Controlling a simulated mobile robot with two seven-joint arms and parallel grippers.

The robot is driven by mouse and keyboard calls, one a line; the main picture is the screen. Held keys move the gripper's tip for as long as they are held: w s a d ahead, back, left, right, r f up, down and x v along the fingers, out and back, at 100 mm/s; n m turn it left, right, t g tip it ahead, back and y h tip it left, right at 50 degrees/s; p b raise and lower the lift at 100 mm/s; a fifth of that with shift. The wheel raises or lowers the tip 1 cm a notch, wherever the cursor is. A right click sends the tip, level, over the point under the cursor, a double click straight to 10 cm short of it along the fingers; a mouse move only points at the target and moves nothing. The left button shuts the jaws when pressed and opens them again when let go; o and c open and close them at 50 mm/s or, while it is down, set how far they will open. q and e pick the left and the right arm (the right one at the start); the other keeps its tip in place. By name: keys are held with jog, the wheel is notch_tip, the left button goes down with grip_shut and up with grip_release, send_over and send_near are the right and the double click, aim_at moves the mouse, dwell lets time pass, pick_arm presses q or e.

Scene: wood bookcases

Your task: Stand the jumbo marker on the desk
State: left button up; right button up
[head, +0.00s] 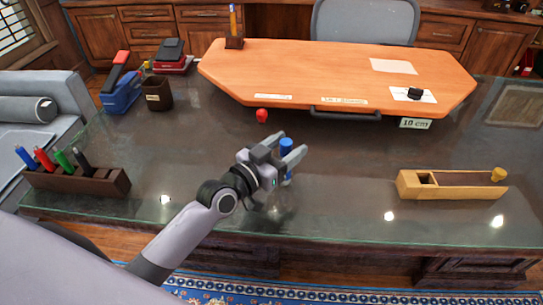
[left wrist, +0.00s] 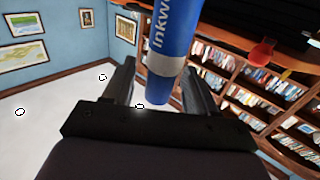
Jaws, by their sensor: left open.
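The jumbo marker (head: 287,146) is blue and appears upright on the dark glossy desk (head: 340,160) near the middle. My left gripper (head: 291,153) is open, with its fingers on either side of the marker. In the left wrist view the blue marker (left wrist: 174,40) with white lettering passes between the two open fingers (left wrist: 160,90). That view looks upside down, with the desk edge at the top. Whether the fingers touch the marker, I cannot tell. My right gripper is not in view.
A dark rack of several markers (head: 80,180) stands at left. A small red object (head: 262,115) lies behind the gripper. A wooden board (head: 330,70) fills the back, with a "10 cm" label (head: 415,124). A wooden box-like tool (head: 412,186) sits right. Desk between is clear.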

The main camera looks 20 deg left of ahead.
pick_arm(q)
jog(key=v, duration=1.2)
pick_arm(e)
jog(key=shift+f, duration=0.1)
pick_arm(q)
jog(key=shift+a, duration=0.1)
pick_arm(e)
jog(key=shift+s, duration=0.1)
